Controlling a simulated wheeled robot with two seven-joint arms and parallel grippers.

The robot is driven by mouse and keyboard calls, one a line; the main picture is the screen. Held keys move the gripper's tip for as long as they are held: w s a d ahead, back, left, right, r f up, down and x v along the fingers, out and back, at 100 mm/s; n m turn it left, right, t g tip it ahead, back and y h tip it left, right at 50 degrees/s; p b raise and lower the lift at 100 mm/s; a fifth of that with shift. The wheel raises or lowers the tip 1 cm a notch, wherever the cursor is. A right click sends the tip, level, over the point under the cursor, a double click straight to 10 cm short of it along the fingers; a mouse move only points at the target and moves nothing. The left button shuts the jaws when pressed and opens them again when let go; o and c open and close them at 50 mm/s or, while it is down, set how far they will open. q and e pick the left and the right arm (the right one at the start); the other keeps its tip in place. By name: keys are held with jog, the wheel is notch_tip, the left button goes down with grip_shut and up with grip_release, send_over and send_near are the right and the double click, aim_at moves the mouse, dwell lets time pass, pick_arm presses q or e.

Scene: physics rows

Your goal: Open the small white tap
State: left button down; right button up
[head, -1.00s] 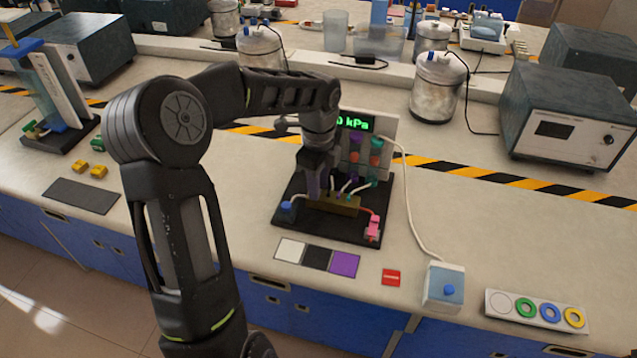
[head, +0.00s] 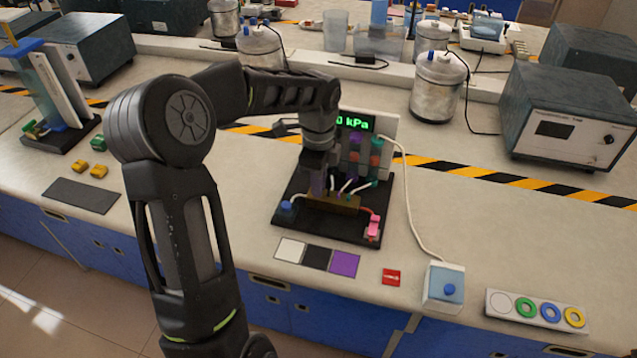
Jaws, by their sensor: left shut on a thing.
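The manifold rig stands on a black base (head: 333,227) on the bench, with a brass-coloured block (head: 334,203), thin tubes, and a green display reading in kPa (head: 357,122). My left gripper (head: 317,190) points down at the back left of the brass block. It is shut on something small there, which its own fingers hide. I cannot make out the small white tap; it may be behind the gripper. A blue part (head: 286,208) sits at the base's left and a pink part (head: 373,228) at its right. My right gripper is out of view.
White, black and purple squares (head: 345,264) lie in front of the rig. A red tag (head: 391,277), a box with a blue button (head: 443,288) and a tray of coloured rings (head: 537,311) lie to the right. A white cable joins rig and box.

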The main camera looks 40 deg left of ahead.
pick_arm(q)
jog(key=shift+n, duration=0.4)
jog(key=c, duration=1.5)
grip_release()
notch_tip(320, 180, up, 8)
jog(key=shift+f, duration=0.1)
